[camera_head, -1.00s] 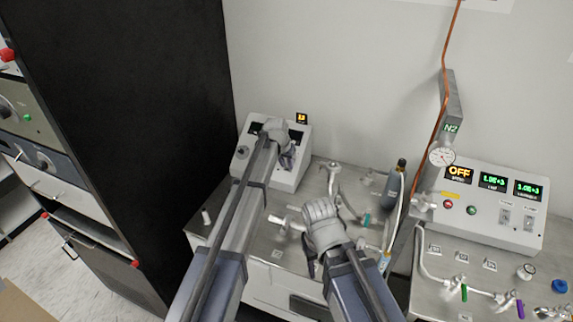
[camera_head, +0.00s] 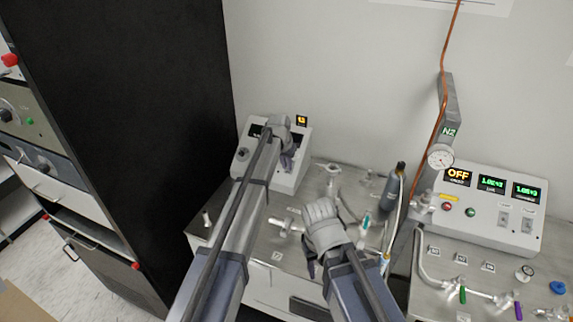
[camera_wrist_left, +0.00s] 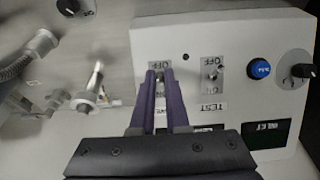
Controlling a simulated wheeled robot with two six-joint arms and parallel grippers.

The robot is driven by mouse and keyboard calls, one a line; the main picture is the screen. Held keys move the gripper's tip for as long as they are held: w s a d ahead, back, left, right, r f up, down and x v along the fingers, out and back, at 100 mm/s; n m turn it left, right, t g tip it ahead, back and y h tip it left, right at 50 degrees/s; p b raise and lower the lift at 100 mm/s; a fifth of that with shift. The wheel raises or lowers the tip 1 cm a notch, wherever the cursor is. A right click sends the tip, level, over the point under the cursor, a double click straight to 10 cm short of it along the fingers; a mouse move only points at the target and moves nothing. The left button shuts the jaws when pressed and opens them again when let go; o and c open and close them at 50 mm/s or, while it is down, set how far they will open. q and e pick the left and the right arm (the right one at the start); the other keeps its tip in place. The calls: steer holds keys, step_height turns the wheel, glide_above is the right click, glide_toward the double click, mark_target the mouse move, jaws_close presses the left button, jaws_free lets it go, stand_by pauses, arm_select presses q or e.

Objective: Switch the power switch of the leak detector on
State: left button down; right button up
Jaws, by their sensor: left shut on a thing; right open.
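The leak detector (camera_head: 285,180) is the white sloped box at the back left of the bench in the head view. In the left wrist view its panel (camera_wrist_left: 225,35) appears upside down. My left gripper (camera_head: 288,160) is at the panel, its two purple fingers (camera_wrist_left: 159,76) shut on the power switch (camera_wrist_left: 160,76), which is mostly hidden between them. Which way the switch is tipped is unclear. My right gripper (camera_head: 312,262) is open over the bench, its fingers mostly hidden behind the hand.
A second toggle marked TEST (camera_wrist_left: 213,76), a blue button (camera_wrist_left: 259,68) and a black knob (camera_wrist_left: 302,71) are beside the held switch. Pipes and valves (camera_head: 333,172), a dark bottle (camera_head: 392,185) and another control box (camera_head: 485,210) stand right. A black cabinet (camera_head: 130,130) rises left.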

arm_select(q)
steer(key=shift+w+d+r+g+p, duration=0.15)
steer(key=shift+w+r+g+p, duration=0.25)
steer(key=shift+g, duration=0.3)
steer(key=shift+w+d+g+y, duration=0.1)
steer(key=shift+w+g+y, duration=0.3)
steer(key=shift+g, duration=0.3)
steer(key=shift+w+d+g+y, duration=0.15)
steer(key=shift+g+y, duration=0.1)
steer(key=shift+g, duration=0.4)
steer(key=shift+w+a+g+y, duration=0.1)
steer(key=shift+g+y, duration=0.15)
steer(key=shift+g, duration=0.4)
steer(key=shift+r, duration=0.1)
steer(key=c, duration=0.9)
jaws_free()
steer(key=shift+r, duration=0.15)
